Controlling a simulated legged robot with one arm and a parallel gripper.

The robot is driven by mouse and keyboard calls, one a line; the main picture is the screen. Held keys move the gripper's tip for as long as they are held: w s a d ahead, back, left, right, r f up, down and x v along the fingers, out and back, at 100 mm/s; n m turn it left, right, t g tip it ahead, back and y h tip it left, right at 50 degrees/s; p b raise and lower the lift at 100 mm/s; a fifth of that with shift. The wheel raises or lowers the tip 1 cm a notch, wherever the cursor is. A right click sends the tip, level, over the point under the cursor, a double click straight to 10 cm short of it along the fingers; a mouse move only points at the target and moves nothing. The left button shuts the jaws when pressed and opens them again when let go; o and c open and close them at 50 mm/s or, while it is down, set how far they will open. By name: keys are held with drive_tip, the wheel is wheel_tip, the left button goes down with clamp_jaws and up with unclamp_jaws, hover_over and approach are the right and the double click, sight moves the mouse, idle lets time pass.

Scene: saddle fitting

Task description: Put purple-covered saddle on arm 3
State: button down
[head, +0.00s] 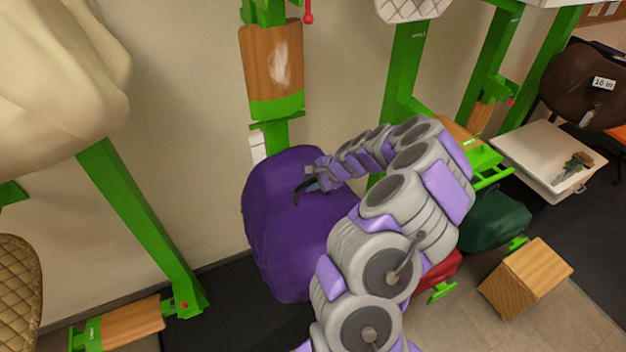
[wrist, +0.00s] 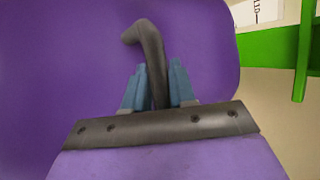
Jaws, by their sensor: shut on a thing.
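The purple-covered saddle (head: 287,225) hangs in front of the wall at the middle of the head view. It fills most of the wrist view (wrist: 60,70). My gripper (head: 308,187) is shut on a dark handle (wrist: 152,60) on the saddle; the blue fingers (wrist: 158,88) press on both sides of it. A green rack arm with a wooden pad (head: 272,65) stands on the wall just above the saddle. I cannot read its number. Whether the saddle touches the rack behind it is hidden.
A cream-covered saddle (head: 60,75) hangs at the left above a green post (head: 140,220). A low wooden-padded arm (head: 125,325) sits at lower left. A white-topped table (head: 545,155), a wooden block (head: 525,278) and a dark green saddle (head: 495,222) are at the right.

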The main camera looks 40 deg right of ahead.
drive_tip(key=shift+d+f, duration=0.15)
drive_tip(key=c, duration=0.8)
unclamp_jaws()
drive_tip(key=shift+c, duration=0.2)
drive_tip(key=shift+s, duration=0.1)
drive_tip(key=b+v, duration=0.1)
drive_tip(key=v, duration=1.6)
